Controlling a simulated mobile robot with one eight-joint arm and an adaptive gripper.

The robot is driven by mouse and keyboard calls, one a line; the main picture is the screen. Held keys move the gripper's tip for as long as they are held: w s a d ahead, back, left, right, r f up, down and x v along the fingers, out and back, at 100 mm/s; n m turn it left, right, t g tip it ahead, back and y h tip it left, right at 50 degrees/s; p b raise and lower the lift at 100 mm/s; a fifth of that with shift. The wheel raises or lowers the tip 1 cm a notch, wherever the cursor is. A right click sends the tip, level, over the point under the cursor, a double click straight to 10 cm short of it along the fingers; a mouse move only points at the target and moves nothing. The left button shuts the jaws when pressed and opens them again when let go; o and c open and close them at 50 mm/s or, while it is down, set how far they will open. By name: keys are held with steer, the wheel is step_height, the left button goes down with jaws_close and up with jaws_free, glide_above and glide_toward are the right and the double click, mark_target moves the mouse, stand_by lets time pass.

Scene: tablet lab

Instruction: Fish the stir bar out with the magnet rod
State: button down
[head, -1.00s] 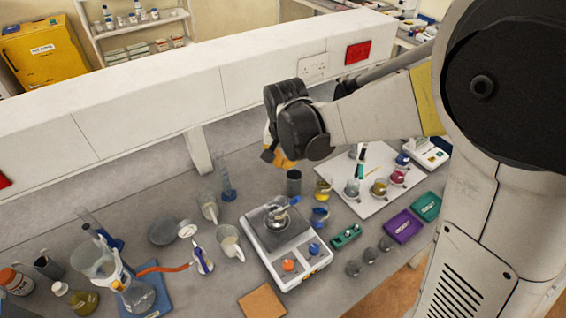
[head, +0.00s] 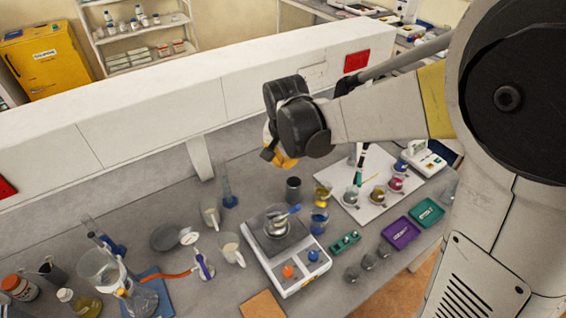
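A white stirrer plate (head: 297,278) with an orange and a blue knob stands mid-bench. A small metallic-looking vessel (head: 277,228) sits on its dark top. A blue-ended piece (head: 289,211) lies across or stands in that vessel; I cannot tell whether it is the magnet rod. The stir bar cannot be made out. My gripper (head: 283,160) hangs above the back of the bench, behind and above the stirrer and apart from it. Its orange-yellow fingers are mostly hidden by my dark wrist, so their opening and anything between them cannot be seen.
A dark cylinder (head: 293,190) and a beaker with blue (head: 319,221) stand near the stirrer. Cups and a clamp stand are to its left, glassware further left. A white board (head: 344,199) with coloured beakers, a green rack (head: 345,242) and trays are right. A raised white ledge runs behind.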

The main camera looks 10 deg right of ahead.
step_height(320, 180, up, 11)
steer(key=p, duration=0.7)
steer(key=shift+r, duration=0.15)
stand_by(0.8)
stand_by(1.7)
